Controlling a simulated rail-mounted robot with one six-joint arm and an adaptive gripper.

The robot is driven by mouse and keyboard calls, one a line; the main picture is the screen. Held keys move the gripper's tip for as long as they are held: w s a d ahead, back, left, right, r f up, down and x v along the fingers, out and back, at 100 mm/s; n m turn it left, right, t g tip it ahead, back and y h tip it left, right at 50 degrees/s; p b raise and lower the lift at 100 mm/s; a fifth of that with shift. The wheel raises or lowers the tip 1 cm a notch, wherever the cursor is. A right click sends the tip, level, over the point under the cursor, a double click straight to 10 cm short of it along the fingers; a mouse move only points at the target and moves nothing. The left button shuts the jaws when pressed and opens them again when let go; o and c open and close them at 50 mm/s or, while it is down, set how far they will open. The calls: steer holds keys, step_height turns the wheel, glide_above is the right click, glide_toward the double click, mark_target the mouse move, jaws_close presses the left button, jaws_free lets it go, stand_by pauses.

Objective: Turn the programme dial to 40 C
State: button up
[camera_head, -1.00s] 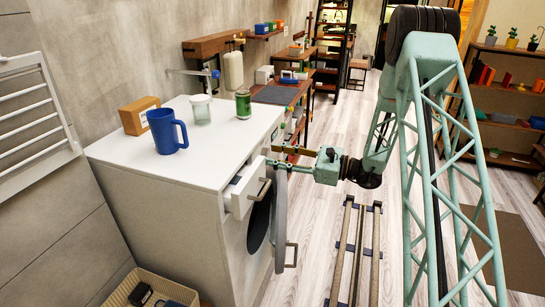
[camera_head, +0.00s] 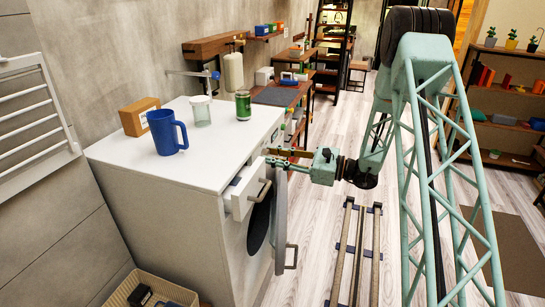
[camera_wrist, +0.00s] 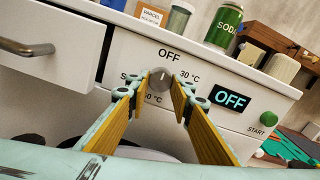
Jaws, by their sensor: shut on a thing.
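The programme dial (camera_wrist: 160,79) is a small grey knob on the white washing machine's front panel. Its light mark points up at the printed OFF. A 30 °C label is to its right; labels to the left and lower left are partly covered by my fingers. The display (camera_wrist: 230,99) reads OFF. My gripper (camera_wrist: 161,90) has its two yellow-padded fingers on either side of the dial, shut on it. In the head view my gripper (camera_head: 272,157) reaches the front of the washing machine (camera_head: 185,225) from the right; the dial is hidden there.
The detergent drawer (camera_head: 249,193) is pulled out beside my gripper, and the round door (camera_head: 281,225) stands open below. A green START button (camera_wrist: 269,118) is to the right. A blue mug (camera_head: 165,132), a jar (camera_head: 200,110) and a soda can (camera_head: 243,105) stand on top.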

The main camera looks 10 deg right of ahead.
steer(key=shift+r+m+p, duration=0.1)
steer(key=shift+m+p, duration=0.4)
steer(key=shift+p, duration=0.15)
steer(key=m+p, duration=0.4)
steer(key=shift+r+p, duration=0.1)
steer(key=shift+p, duration=0.3)
steer(key=m+p, duration=0.6)
steer(key=shift+s+a+m, duration=0.1)
steer(key=shift+s+m, duration=0.05)
steer(key=shift+m, duration=0.25)
steer(key=m+p, duration=0.5)
steer(key=m, duration=0.1)
steer(key=m+p, duration=0.2)
steer(key=m, duration=0.4)
steer(key=shift+r+p, duration=0.1)
steer(key=shift+p, duration=0.3)
steer(key=o, duration=0.9)
steer(key=shift+s, duration=0.1)
